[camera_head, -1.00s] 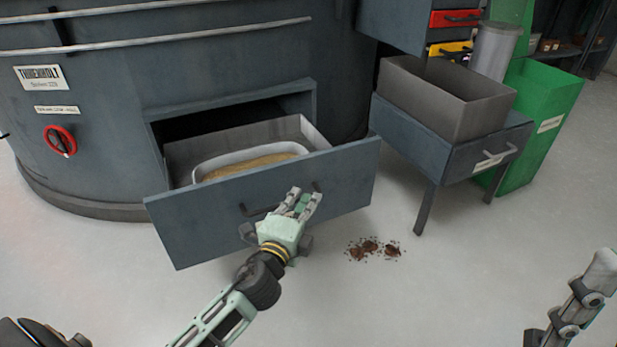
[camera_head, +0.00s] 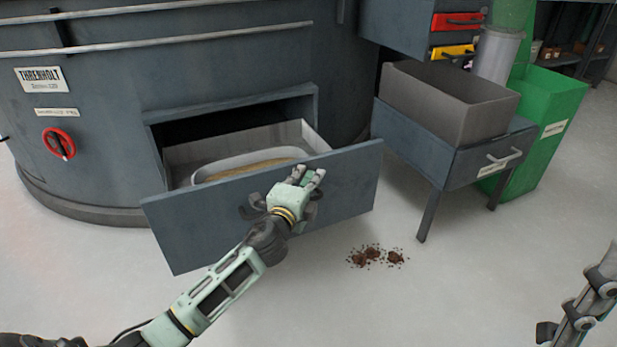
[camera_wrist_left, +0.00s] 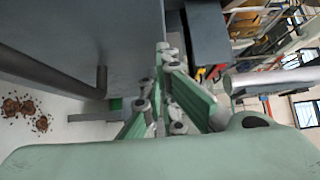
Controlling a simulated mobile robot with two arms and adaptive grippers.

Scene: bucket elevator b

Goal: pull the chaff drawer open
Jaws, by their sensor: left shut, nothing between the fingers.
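A wide grey drawer (camera_head: 215,225) in the round grey machine stands pulled out. A pale tray (camera_head: 197,177) of tan material lies inside it. My left gripper (camera_head: 309,178) is shut and empty, just in front of the right part of the drawer front, near its dark bar handle (camera_head: 252,207), partly hidden by the gripper. I cannot tell whether they touch. In the left wrist view the fingers (camera_wrist_left: 166,60) lie beside the grey drawer front (camera_wrist_left: 70,35). Part of my right arm or gripper (camera_head: 590,305) shows at the lower right edge; its jaws are unclear.
A grey stand with a drawer (camera_head: 455,170) carries an open grey box (camera_head: 435,112) at right. A green bin (camera_head: 555,105) stands behind it. Brown crumbs (camera_head: 378,256) lie on the floor. A red knob (camera_head: 58,144) is on the machine.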

